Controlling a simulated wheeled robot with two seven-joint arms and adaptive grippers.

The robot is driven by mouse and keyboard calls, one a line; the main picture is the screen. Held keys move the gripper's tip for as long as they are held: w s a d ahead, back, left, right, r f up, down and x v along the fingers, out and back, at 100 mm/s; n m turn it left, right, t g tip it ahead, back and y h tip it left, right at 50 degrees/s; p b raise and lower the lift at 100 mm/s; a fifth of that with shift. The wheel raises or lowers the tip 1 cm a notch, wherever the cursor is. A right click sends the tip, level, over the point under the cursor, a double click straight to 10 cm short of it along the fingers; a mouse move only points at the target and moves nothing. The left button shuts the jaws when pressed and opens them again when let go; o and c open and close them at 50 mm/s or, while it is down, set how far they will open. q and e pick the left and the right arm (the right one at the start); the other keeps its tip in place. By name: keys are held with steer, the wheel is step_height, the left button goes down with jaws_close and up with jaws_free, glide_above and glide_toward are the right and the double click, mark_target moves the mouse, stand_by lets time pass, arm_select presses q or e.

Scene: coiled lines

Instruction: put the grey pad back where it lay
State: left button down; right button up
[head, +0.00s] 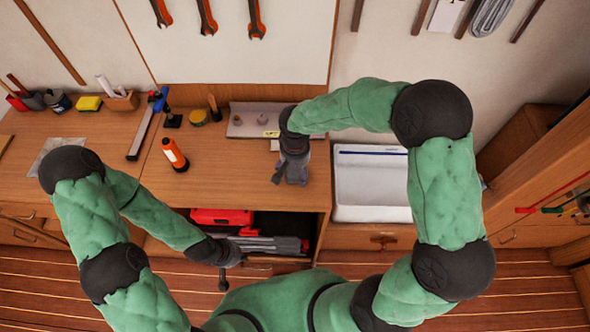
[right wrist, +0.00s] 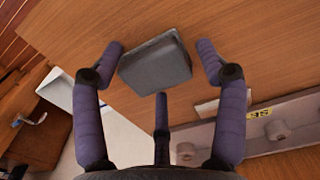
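The grey pad (right wrist: 155,62) is a thick dark grey block in the right wrist view, above or on the wooden bench top. My right gripper (right wrist: 160,68) has its fingers spread around the pad, with visible gaps at the left and right fingertips. In the head view my right gripper (head: 289,172) points down over the bench, left of the white sink; it largely hides the pad there. My left gripper (head: 224,280) hangs low in front of the open cupboard, and its fingers are too small to read.
A grey tray (head: 248,122) with small knobs and a yellow label lies behind my right gripper. The white sink (head: 372,185) is to the right. A red box (head: 222,216) sits in the cupboard below.

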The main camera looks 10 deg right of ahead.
mark_target(295, 173)
steer(key=shift+r, duration=0.5)
step_height(295, 173, up, 11)
steer(key=p, duration=0.2)
steer(key=shift+r, duration=0.15)
stand_by(0.5)
